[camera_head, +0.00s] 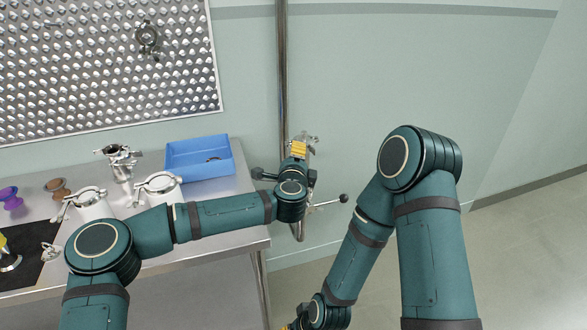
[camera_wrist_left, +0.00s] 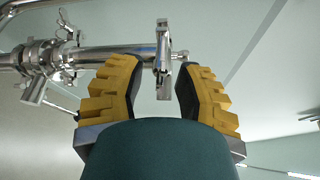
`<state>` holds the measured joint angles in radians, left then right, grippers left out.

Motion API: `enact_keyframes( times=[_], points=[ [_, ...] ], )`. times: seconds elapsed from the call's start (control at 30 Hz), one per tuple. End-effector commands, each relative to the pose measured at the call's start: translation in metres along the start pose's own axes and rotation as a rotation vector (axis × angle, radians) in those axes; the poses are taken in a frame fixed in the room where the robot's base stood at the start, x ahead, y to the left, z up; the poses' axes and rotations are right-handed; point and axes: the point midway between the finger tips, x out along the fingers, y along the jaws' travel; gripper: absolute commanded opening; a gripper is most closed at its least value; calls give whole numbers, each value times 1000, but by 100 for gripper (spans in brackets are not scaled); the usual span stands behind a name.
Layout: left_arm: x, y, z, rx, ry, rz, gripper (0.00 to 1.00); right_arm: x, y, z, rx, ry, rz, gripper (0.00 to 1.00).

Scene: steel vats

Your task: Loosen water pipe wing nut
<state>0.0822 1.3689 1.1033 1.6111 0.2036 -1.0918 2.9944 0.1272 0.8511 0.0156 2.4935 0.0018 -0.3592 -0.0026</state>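The steel water pipe (camera_head: 283,75) runs down the wall, with fittings at mid-height right of the bench. My left gripper (camera_head: 299,147) is at these fittings, and its arm hides part of them. In the left wrist view, the two yellow fingers of my left gripper (camera_wrist_left: 163,78) are apart. A shiny steel clamp with what looks like its wing nut (camera_wrist_left: 163,55) stands between and just beyond the fingertips; I cannot tell whether they touch it. The pipe (camera_wrist_left: 110,54) crosses behind the fingers. My right gripper (camera_head: 292,326) is mostly cut off at the bottom edge.
A steel bench (camera_head: 235,238) on the left holds a blue bin (camera_head: 200,160), steel vessels (camera_head: 92,205) and small purple and brown pieces. A studded metal panel (camera_head: 100,70) is on the wall. Valve handles with black knobs (camera_head: 344,198) stick out beside the pipe. Floor at right is clear.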

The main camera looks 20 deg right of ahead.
Motion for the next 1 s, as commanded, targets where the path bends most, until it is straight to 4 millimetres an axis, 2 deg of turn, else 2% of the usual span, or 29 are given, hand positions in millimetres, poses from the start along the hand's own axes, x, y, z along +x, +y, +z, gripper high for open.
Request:
enact_keyframes(
  times=[0.5, 0.7, 1.0],
  points=[
    [-90, 0, 0, 0, 1, -1, 33, 0, 0, 0, 0, 0, 0, 47],
    [-107, 0, 0, 0, 0, -1, 33, 0, 0, 0, 0, 0, 0, 47],
    [-109, 0, 1, 0, -2, -1, 33, 0, 0, 0, 0, 0, 0, 47]
  ],
)
